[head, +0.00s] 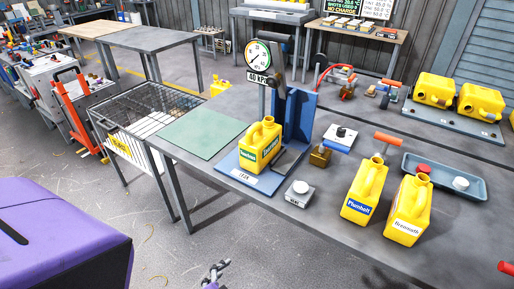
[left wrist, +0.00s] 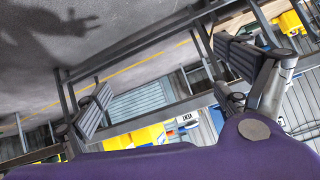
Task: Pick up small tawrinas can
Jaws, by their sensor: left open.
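A small yellow can with a green label (head: 260,144) stands upright on the blue base of a gauge stand. Its label lettering is too small to read surely. Two other yellow cans stand to its right, one with a blue label (head: 365,190) and one with a white label (head: 408,210). My left gripper (head: 215,272) shows at the bottom edge of the head view, low in front of the table and well apart from the cans. In the left wrist view its fingers (left wrist: 170,85) are spread and empty. My right gripper is not in view.
The gauge stand's blue upright (head: 298,118) rises behind the green-label can. A small scale-like block (head: 299,194) sits in front of it. A green mat (head: 201,134) lies left, and a blue-grey tray (head: 445,176) lies right. A wire-topped rack (head: 150,104) stands left of the table.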

